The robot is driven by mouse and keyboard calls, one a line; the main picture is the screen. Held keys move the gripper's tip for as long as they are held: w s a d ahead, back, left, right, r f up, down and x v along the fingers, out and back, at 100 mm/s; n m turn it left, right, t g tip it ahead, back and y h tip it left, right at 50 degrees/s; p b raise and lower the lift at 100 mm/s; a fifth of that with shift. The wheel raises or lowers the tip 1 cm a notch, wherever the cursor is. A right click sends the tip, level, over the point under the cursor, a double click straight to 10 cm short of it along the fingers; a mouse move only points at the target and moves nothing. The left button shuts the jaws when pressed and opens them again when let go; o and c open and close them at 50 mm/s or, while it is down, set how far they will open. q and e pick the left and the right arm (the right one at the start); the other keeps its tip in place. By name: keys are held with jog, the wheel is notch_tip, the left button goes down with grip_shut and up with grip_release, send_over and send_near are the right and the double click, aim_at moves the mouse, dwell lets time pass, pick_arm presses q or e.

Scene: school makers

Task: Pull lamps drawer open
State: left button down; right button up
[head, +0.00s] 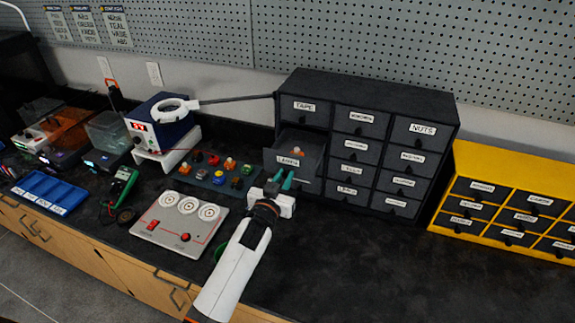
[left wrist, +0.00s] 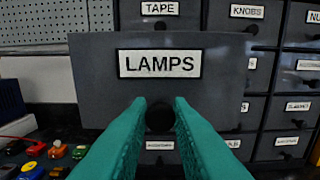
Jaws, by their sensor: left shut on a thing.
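The lamps drawer (head: 309,163) stands partly out of the dark drawer cabinet (head: 370,93), in its left column below the TAPE drawer. Small orange and pale items show inside it. In the left wrist view its grey front (left wrist: 95,85) bears the LAMPS label and a round black knob (left wrist: 160,117). My left gripper (head: 281,180) is at the drawer front, its green fingers shut on the knob; the fingertips (left wrist: 160,104) are on either side of it. My right gripper is not in view.
A mat with several colored pieces (head: 215,175) lies left of the drawer. A grey panel with three dials (head: 180,222) lies nearer the front. A ring lamp's arm (head: 235,99) reaches toward the cabinet. A yellow drawer unit (head: 500,185) stands right. The front-right bench is clear.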

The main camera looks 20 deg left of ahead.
pick_arm(q)
jog(key=shift+r, duration=0.2)
jog(key=shift+w+f, duration=0.3)
jog(key=shift+w, duration=0.15)
jog(key=c, duration=1.6)
grip_release()
jog(key=shift+c, duration=0.2)
jog(key=o, duration=0.3)
jog(key=shift+s, duration=0.25)
jog(key=s+b, duration=0.1)
jog(key=s, duration=0.5)
jog(key=s+b, duration=0.2)
jog(key=s, duration=0.4)
jog(key=shift+a, duration=0.2)
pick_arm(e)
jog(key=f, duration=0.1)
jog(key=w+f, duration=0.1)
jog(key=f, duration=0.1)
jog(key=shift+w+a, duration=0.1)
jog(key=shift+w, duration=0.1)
